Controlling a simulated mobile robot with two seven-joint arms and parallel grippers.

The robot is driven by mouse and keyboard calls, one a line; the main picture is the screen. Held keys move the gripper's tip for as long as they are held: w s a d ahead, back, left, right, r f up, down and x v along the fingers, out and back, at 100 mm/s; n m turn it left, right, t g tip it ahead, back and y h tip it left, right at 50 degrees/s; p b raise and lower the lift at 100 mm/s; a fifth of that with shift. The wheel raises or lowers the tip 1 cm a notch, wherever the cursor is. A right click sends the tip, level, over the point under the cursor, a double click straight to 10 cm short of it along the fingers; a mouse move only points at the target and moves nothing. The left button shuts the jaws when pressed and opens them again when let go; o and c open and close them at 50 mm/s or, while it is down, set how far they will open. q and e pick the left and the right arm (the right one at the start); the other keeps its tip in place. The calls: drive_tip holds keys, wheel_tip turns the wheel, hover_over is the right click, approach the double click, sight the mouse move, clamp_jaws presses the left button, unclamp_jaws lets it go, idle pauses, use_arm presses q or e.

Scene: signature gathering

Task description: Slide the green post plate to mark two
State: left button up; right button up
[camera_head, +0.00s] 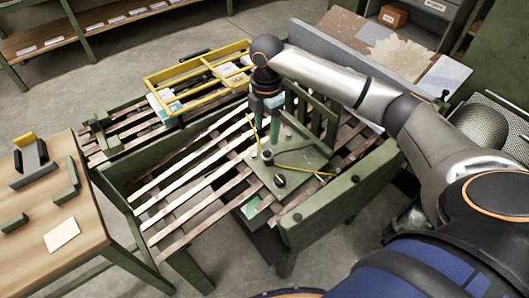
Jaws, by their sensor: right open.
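The green post plate (306,158) lies on the slatted bench (190,185), towards its right end. It carries upright green posts, dark knobs and thin yellow strips. My right gripper (265,112) points down over the plate's far left part, beside a post. It is open; whether its fingers touch the post cannot be told. Mark two cannot be made out on the bench. My left gripper is not in view.
A yellow frame (156,98) with cards stands at the back of the bench. A wooden table (95,215) with dark green blocks and a pale card (61,234) is at the left. Shelves (90,33) stand behind. Bare slats run left of the plate.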

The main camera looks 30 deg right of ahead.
sight(266, 153)
wheel_tip(266, 153, down, 11)
drive_tip(key=shift+f+b, duration=0.1)
drive_tip(key=shift+b, duration=0.65)
drive_tip(key=shift+c, duration=0.3)
clamp_jaws()
idle(0.6)
